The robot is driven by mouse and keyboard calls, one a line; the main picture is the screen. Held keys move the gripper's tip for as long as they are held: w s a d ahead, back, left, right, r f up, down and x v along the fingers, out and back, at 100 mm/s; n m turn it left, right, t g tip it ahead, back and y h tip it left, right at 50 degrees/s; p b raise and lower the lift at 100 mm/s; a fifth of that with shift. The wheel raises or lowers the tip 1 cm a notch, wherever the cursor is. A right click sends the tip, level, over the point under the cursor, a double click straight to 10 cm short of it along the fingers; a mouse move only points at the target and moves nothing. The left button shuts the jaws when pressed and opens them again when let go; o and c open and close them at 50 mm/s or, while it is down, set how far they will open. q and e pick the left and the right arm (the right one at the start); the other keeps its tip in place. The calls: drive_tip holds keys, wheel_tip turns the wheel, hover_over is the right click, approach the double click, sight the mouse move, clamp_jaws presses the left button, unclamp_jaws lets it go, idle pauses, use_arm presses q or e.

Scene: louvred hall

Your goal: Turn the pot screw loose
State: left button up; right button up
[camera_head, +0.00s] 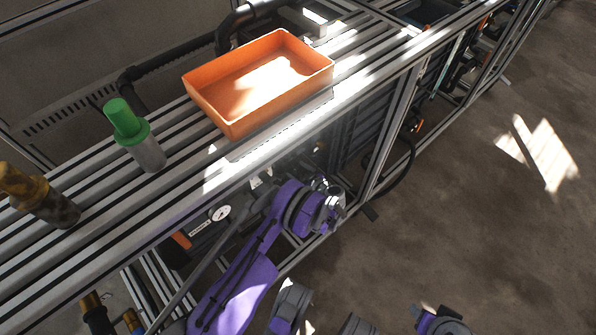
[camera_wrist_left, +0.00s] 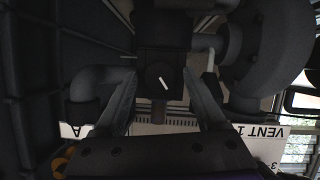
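In the left wrist view, a dark round screw face with a pale slanted line, which looks like the pot screw (camera_wrist_left: 158,79), sits on a dark block among pipes. My left gripper (camera_wrist_left: 160,88) has its two fingers spread, one on each side of the screw face. I see a gap between each finger and the face; whether a fingertip touches the block is too dark to tell. In the head view my left gripper (camera_head: 333,207) is below the front edge of the bench, and the screw cannot be made out there.
An orange tray (camera_head: 215,106), a green-capped metal cylinder (camera_head: 148,151) and a worn yellow-black piece (camera_head: 42,200) are on the slatted bench (camera_head: 95,190). A round gauge (camera_head: 220,212) is below it. Floor at right is open.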

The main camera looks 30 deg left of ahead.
use_arm(q)
clamp_jaws()
drive_tip(key=shift+n, duration=0.3)
drive_tip(key=shift+s+n+t, duration=0.1)
drive_tip(key=shift+n+t, duration=0.6)
drive_tip(key=shift+n, duration=0.1)
drive_tip(key=shift+s+f+n+t, duration=0.1)
drive_tip(key=shift+n+t, duration=0.7)
drive_tip(key=shift+n, duration=0.5)
drive_tip(key=shift+o, duration=0.8)
unclamp_jaws()
